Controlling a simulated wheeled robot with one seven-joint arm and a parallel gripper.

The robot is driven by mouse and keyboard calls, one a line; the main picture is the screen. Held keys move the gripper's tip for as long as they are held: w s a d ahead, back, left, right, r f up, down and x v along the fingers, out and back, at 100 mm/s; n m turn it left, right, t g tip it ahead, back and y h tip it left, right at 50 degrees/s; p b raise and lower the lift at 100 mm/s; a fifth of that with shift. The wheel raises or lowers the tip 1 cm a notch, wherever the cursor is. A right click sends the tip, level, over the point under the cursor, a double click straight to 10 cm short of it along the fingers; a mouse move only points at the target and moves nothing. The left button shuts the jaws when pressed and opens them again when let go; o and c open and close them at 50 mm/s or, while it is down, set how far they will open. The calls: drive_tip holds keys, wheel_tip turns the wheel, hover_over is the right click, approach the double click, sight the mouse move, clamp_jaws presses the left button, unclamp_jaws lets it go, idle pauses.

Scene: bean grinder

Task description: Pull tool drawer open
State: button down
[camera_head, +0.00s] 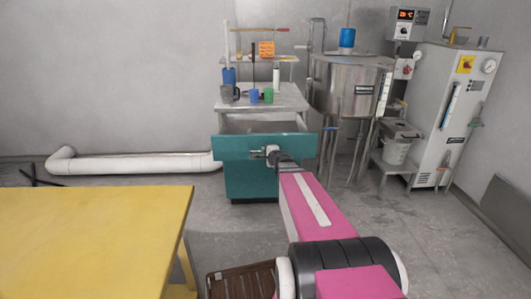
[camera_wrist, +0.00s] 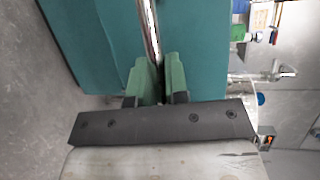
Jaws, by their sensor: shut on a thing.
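The tool drawer (camera_head: 235,147) has a teal front and sits at the top of a teal cabinet (camera_head: 250,182) in the head view. Its front stands out ahead of the cabinet, and a grey space shows behind its top edge, so it is at least partly open. My gripper (camera_head: 272,154) is at the middle of the drawer front. In the wrist view, my gripper's green fingers (camera_wrist: 158,80) are closed around a metal bar handle (camera_wrist: 151,30), with the teal drawer front (camera_wrist: 205,50) behind it. The handle between the fingers is partly hidden.
A yellow table (camera_head: 90,235) fills the lower left. A brown slatted crate (camera_head: 240,281) is at the bottom. Cups and tools stand on the grey top (camera_head: 285,98) above the drawer. A steel tank (camera_head: 350,85) and white cabinet (camera_head: 458,110) stand right. Floor around the drawer is clear.

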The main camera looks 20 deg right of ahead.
drive_tip(key=c, duration=1.1)
unclamp_jaws()
drive_tip(key=shift+c, duration=0.2)
drive_tip(key=v, duration=1)
drive_tip(key=shift+s, duration=0.35)
drive_tip(key=shift+d+r, duration=0.1)
drive_tip(key=s+a+f+n+g+y, duration=0.2)
drive_tip(key=s+a+f+n+g, duration=0.15)
drive_tip(key=a+n, duration=0.2)
drive_tip(key=s+a+f+n+g+y, duration=0.2)
drive_tip(key=a+f+n+g, duration=0.25)
drive_tip(key=a, duration=0.25)
drive_tip(key=s+d+f+n+g+h, duration=0.1)
drive_tip(key=s+f+n+g+h, duration=0.5)
drive_tip(key=s, duration=0.3)
drive_tip(key=shift+s+f+n+g+h, duration=0.25)
drive_tip(key=shift+g+h, duration=0.25)
drive_tip(key=shift+g, duration=0.4)
